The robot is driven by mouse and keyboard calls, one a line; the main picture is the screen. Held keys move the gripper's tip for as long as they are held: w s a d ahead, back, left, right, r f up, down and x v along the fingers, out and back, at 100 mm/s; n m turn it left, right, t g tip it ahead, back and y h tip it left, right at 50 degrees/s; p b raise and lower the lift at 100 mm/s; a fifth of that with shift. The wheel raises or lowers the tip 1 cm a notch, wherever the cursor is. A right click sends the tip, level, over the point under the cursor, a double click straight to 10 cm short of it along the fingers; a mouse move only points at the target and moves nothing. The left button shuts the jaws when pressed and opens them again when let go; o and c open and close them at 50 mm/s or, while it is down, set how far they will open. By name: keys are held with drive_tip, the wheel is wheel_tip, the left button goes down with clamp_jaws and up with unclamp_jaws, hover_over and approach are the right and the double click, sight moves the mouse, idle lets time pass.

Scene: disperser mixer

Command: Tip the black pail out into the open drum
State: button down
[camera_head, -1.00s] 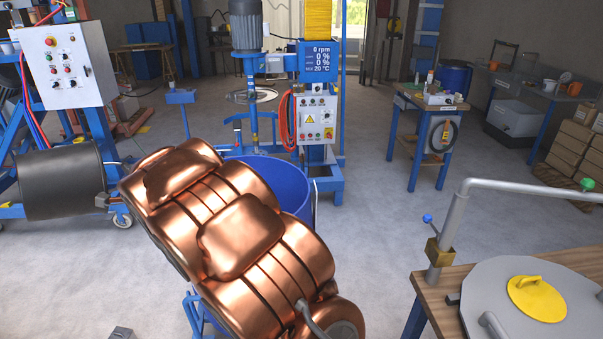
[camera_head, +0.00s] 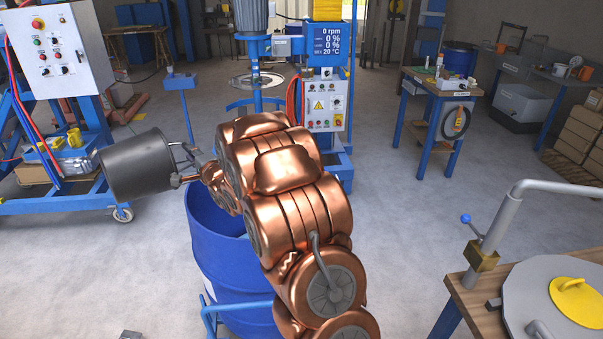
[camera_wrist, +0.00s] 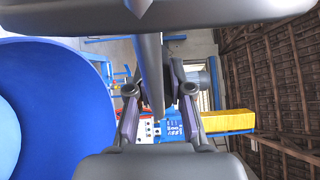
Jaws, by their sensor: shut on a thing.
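The black pail (camera_head: 138,166) hangs in the air in the head view, lying over on its side with its long axis near level. It is just left of and above the open blue drum (camera_head: 232,275), not over its mouth. My gripper (camera_head: 186,160) is shut at the pail's right end, on what looks like its handle. My copper arm covers the right part of the drum's mouth. In the wrist view the drum's blue inside (camera_wrist: 55,110) fills the left, and dark parts at top and bottom partly hide the scene. The pail's contents cannot be seen.
The mixer stand (camera_head: 325,100) with its disc is behind the drum. A blue wheeled frame with a grey control box (camera_head: 55,50) stands at left, behind the pail. A wooden bench with a grey lid (camera_head: 565,300) is at front right. Floor between is clear.

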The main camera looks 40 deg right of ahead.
drive_tip(key=s+d+f+n+b, duration=0.2)
drive_tip(key=s+d+n+b, duration=0.3)
drive_tip(key=d+b, duration=0.2)
drive_tip(key=s+d+f+n+h+b, duration=0.1)
drive_tip(key=s+d+f+n+b, duration=0.2)
drive_tip(key=s+d+n+b, duration=0.3)
drive_tip(key=s+d+f+n+h+b, duration=0.1)
drive_tip(key=s+d+f+n+b, duration=0.1)
drive_tip(key=s+d+n+b, duration=0.4)
drive_tip(key=shift+d+f+b, duration=0.15)
drive_tip(key=shift+d+b, duration=1.95)
drive_tip(key=shift+d, duration=2.25)
